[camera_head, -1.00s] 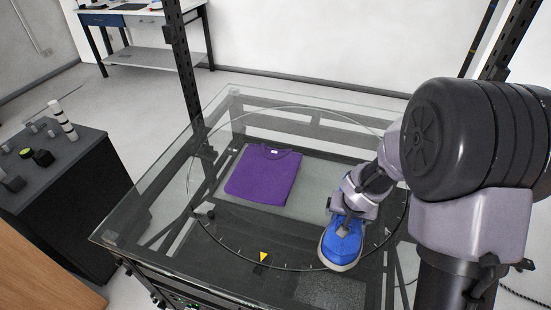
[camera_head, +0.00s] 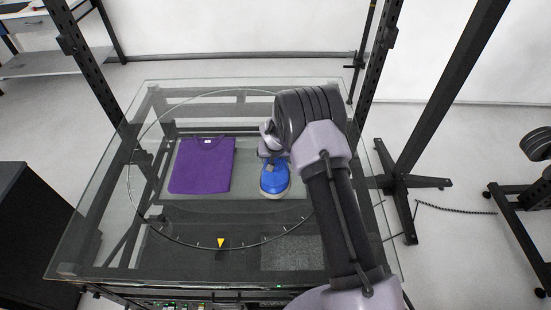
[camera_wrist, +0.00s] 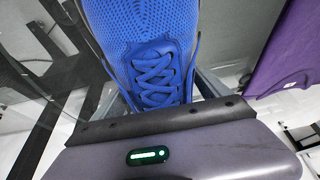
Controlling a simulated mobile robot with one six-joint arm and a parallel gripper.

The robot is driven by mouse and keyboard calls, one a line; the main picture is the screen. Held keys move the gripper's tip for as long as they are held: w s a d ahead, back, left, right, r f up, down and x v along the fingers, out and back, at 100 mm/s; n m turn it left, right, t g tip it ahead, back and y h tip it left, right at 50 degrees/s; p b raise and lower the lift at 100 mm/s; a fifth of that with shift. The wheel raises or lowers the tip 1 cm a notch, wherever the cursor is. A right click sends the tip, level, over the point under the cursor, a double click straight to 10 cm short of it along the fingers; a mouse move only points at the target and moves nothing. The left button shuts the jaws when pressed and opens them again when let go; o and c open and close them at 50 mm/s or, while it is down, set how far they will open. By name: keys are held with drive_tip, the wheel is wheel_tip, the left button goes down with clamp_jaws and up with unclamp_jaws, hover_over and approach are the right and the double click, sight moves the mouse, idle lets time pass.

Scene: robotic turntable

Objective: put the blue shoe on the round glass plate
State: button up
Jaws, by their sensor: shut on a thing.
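The blue shoe (camera_head: 274,180) is over the right part of the round glass plate (camera_head: 150,214), toe toward the front. My gripper (camera_head: 270,160) is shut on the shoe at its rear upper part. In the wrist view the blue shoe (camera_wrist: 145,45) fills the upper middle, with its laces close to my gripper (camera_wrist: 160,105). The fingertips are largely hidden by the shoe and the wrist. I cannot tell whether the sole touches the glass.
A folded purple shirt (camera_head: 202,166) lies on the plate left of the shoe. A yellow triangle marker (camera_head: 220,243) is at the plate's front edge. Black frame posts (camera_head: 90,65) rise at the back corners. The glass in front of the shirt is clear.

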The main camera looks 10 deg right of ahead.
drive_tip(key=o, duration=1.5)
drive_tip(key=shift+o, duration=0.2)
